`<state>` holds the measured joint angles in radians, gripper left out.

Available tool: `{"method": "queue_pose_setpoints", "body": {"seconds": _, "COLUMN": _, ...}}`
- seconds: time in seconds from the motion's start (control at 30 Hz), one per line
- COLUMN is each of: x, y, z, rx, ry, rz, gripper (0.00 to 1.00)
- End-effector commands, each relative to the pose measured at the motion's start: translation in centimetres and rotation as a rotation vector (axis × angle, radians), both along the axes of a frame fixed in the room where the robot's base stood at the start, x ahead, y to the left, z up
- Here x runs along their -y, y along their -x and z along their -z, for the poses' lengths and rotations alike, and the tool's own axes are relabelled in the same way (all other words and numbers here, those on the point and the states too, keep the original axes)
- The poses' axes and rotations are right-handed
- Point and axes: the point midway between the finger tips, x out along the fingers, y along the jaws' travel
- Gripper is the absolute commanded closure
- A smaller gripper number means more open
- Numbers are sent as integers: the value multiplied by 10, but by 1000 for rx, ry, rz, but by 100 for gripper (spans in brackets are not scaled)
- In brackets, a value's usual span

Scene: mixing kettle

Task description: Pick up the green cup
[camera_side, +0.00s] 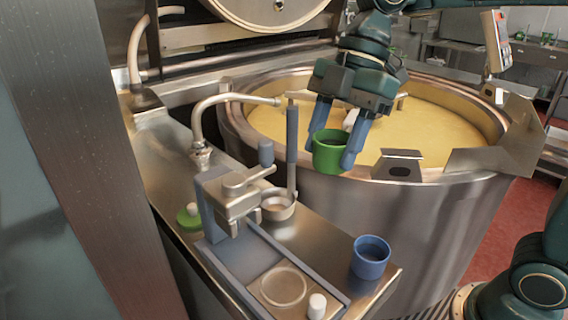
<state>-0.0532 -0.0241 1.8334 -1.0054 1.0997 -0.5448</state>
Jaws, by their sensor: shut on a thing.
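The green cup (328,157) is upright between the two blue fingers of my gripper (334,148). My gripper is shut on the cup and holds it in the air near the front rim of the kettle. The cup's inside looks dark. The fingers cover parts of its left and right sides.
The large kettle (400,225) holds yellow liquid (440,132). A blue cup (370,258) stands at the right end of the metal counter (315,235). A grey-blue lever device (232,195), a curved tap (205,108) and a small white object (317,305) are also there.

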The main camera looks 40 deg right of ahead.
Motion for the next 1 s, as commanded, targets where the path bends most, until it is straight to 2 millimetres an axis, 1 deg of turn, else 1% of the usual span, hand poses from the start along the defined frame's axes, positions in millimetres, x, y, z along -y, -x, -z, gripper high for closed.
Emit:
{"method": "queue_pose_setpoints", "body": {"seconds": 0.03, "x": 1, "y": -1, "z": -7, "rx": 4, "ry": 2, "rz": -1, "gripper": 72}}
{"method": "queue_pose_setpoints", "body": {"seconds": 0.1, "x": 0, "y": -1, "z": -14, "rx": 3, "ry": 1, "rz": -1, "gripper": 72}}
{"method": "queue_pose_setpoints", "body": {"seconds": 0.4, "x": 0, "y": 0, "z": -32, "rx": 0, "ry": 0, "rz": -1, "gripper": 72}}
{"method": "queue_pose_setpoints", "body": {"seconds": 0.6, "x": 1, "y": 0, "z": -36, "rx": 0, "ry": 2, "rz": -1, "gripper": 72}}
{"method": "queue_pose_setpoints", "body": {"seconds": 1.0, "x": 0, "y": 0, "z": -37, "rx": 0, "ry": 2, "rz": 0, "gripper": 72}}
